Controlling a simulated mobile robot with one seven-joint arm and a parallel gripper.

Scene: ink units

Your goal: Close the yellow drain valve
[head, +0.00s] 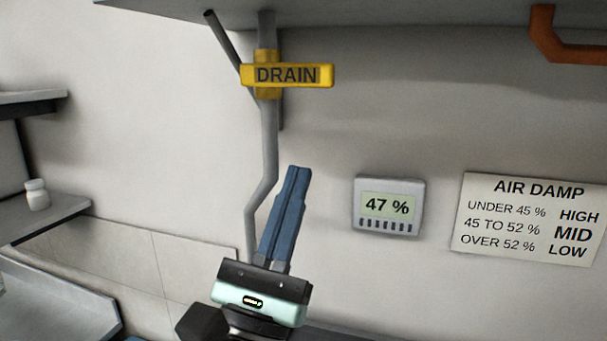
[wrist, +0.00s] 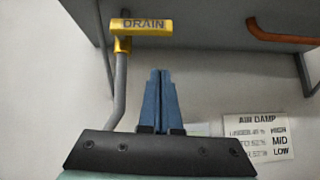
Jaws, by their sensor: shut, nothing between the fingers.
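The yellow drain valve (head: 318,76) sits on a grey vertical pipe below the shelf. Its handle, marked DRAIN, lies crosswise to the pipe and reaches to the right. It also shows in the wrist view (wrist: 142,27) at the upper left, handle crosswise there too. My gripper (head: 299,170) is below the valve handle in the head view, blue fingers pointing up, shut and empty. In the wrist view my gripper (wrist: 160,72) is below and to the right of the handle, apart from it.
A grey meter (head: 388,206) on the wall reads 47 %. An AIR DAMP sign (head: 530,218) hangs to its right. An orange pipe (head: 544,35) is at the upper right. A white jar (head: 37,195) stands on a left shelf (head: 62,213). The shelf underside (head: 400,14) is overhead.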

